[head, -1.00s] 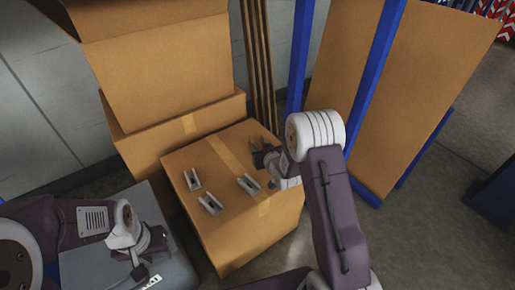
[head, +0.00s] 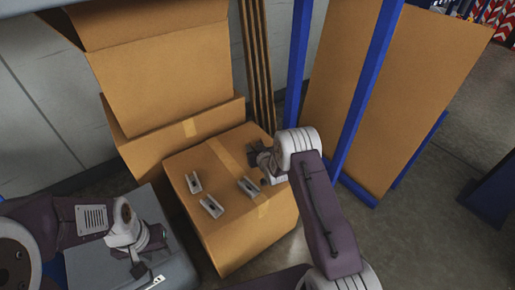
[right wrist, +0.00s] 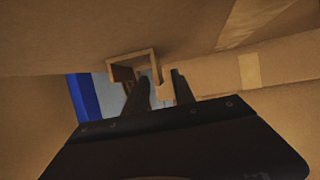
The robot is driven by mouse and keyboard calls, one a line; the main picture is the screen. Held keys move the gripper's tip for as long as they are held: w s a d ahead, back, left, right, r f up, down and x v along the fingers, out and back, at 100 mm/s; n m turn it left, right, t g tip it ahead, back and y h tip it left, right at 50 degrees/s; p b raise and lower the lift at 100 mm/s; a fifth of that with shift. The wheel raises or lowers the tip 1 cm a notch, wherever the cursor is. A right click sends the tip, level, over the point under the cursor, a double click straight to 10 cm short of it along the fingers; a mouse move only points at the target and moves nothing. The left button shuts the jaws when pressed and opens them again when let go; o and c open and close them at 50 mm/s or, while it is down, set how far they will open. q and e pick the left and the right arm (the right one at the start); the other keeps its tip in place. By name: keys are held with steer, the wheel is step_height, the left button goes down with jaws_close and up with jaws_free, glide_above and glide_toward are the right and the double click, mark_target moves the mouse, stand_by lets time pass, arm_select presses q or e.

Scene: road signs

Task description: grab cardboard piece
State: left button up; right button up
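A tan, U-shaped cardboard piece (right wrist: 152,62) shows in the right wrist view, against the cardboard box surface. My right gripper (right wrist: 160,82) is around one wall of it: one dark finger lies over its opening, the other beyond the wall, with the fingers apart. I cannot tell whether they touch it. In the head view, my right gripper (head: 255,150) is low at the back right of the box top (head: 215,175) and mostly hides this piece. My left gripper (head: 142,268) is at the lower left above a grey surface; its fingers are unclear.
Several grey channel brackets, including one (head: 211,207) near the box's front edge, lie left of my right gripper. A larger open box (head: 160,70) stands behind. A blue post (head: 365,90) and a tall cardboard sheet (head: 410,90) stand at right.

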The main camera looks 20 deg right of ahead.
steer(key=shift+f+x, duration=0.2)
steer(key=shift+x, duration=0.85)
arm_select(q)
steer(key=shift+f, duration=0.55)
arm_select(e)
steer(key=shift+r, duration=0.1)
jaws_close()
